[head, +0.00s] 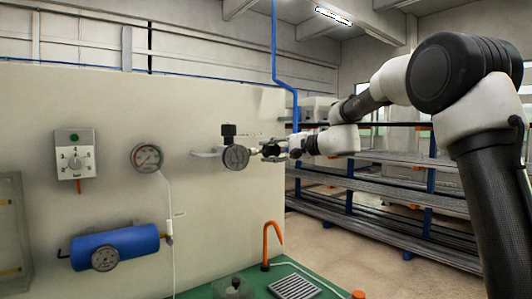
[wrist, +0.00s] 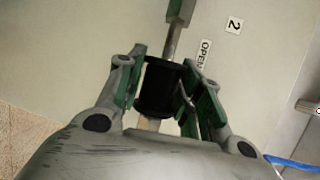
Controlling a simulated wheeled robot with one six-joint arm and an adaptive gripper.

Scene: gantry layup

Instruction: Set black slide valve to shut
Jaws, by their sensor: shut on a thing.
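The black slide valve (wrist: 158,88) is a dark sleeve on a pale metal rod in the wrist view, in front of the wall panel. A label reading OPEN and a "2" label are on the panel beside the rod. My gripper (wrist: 164,78) has its green-padded fingers on both sides of the black sleeve, shut on it. In the head view my gripper (head: 277,150) reaches in from the right at the panel's right part. The sleeve is small there and partly hidden by the fingers.
A gauge (head: 236,157) with a black knob on top is just left of my gripper. Another gauge (head: 147,157), a switch box (head: 75,155) and a blue cylinder (head: 115,247) are further left. A green bench (head: 255,280) with an orange hook (head: 272,243) lies below. Racks (head: 390,180) stand behind right.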

